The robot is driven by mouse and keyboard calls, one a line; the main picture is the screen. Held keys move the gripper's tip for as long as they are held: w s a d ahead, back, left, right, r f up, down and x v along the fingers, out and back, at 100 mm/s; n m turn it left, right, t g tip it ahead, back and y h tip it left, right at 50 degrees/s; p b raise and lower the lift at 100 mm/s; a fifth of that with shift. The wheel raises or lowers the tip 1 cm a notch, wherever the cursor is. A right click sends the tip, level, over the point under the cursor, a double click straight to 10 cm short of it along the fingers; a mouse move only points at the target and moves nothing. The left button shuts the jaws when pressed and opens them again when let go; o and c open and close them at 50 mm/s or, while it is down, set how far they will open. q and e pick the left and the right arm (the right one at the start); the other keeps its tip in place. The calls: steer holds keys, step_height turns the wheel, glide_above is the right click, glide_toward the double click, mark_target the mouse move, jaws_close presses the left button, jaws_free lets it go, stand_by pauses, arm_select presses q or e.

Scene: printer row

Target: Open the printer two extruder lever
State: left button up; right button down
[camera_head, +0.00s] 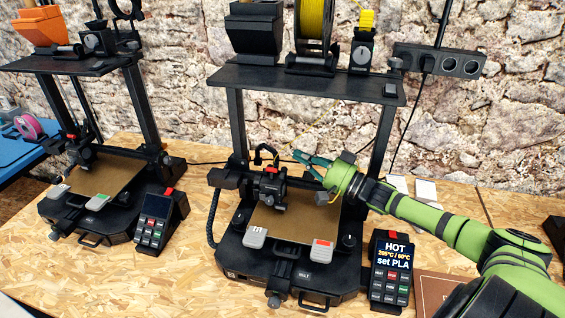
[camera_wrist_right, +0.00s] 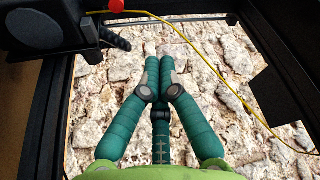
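Printer two, the middle black printer (camera_head: 310,272), has its print head with the extruder (camera_head: 268,186) left of centre on its gantry, with a red part on top. In the right wrist view, a dark block with a round face (camera_wrist_right: 35,22) fills the upper left. A short black lever-like piece (camera_wrist_right: 115,39) juts from it, below a red knob (camera_wrist_right: 116,6). My right gripper (camera_head: 300,156) reaches in from the right, its teal fingertips just right of the extruder and apart from it. In the wrist view its fingers (camera_wrist_right: 160,60) are together with nothing between them. My left gripper is out of view.
A control box (camera_head: 390,272) reading HOT and set PLA stands right of the printer. Yellow filament (camera_wrist_right: 215,75) crosses the wrist view. Another printer (camera_head: 95,190) stands left. Frame posts flank my right gripper.

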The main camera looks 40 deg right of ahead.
mark_target(272, 173)
steer(key=x, duration=0.5)
steer(key=shift+r+p, duration=0.1)
steer(key=shift+p, duration=0.3)
steer(key=shift+s+a+f+p, duration=0.75)
steer(key=shift+a+p, duration=0.05)
steer(key=shift+a, duration=0.15)
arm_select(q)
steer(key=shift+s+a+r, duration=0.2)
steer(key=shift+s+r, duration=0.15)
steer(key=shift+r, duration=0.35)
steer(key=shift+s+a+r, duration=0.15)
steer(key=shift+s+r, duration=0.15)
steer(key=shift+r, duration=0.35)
arm_select(e)
steer(key=shift+s+a+f, duration=0.35)
steer(key=shift+a+f, duration=0.05)
steer(key=shift+f, duration=0.05)
